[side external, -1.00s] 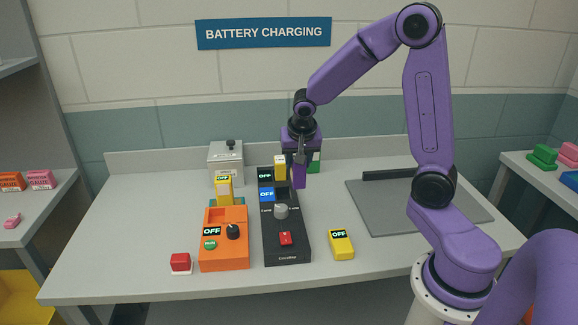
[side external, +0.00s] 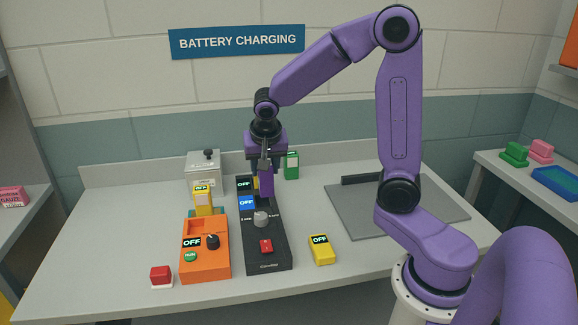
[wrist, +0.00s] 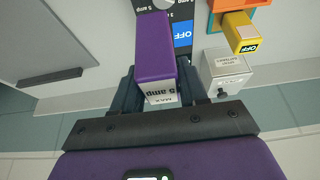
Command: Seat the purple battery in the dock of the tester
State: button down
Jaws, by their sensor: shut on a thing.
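My gripper (side external: 266,162) is shut on the purple battery (side external: 266,183). The battery hangs upright below the fingers, over the rear right part of a black device (side external: 284,258); I cannot tell whether they touch. In the wrist view the battery (wrist: 154,48) sits between the fingers, with a white "5 amp MAX" label facing the camera. The black device has OFF displays, a grey knob and a red switch. An orange device (side external: 218,266) stands to its left with a recess, an OFF display, a dial and a green RUN button. No label marks which is the tester; the dock cannot be made out.
A yellow block (side external: 321,250) lies right of the black device, another (side external: 202,202) behind the orange one. A red button (side external: 161,275) is front left. A grey metal box (side external: 204,172) and green block (side external: 291,166) stand behind. A grey mat (side external: 400,220) lies right.

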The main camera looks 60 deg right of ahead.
jog(key=w+a+f, duration=0.3)
jog(key=w+a, duration=0.3)
jog(key=w, duration=0.2)
jog(key=w+a+f, duration=0.3)
jog(key=w+a, duration=0.3)
jog(key=w, duration=0.1)
jog(key=shift+a+f, duration=0.15)
jog(key=shift+f, duration=1.5)
jog(key=shift+a+f, duration=0.1)
jog(key=shift+f, duration=1.5)
jog(key=shift+f, duration=0.25)
jog(key=c, duration=0.5)
grip_release()
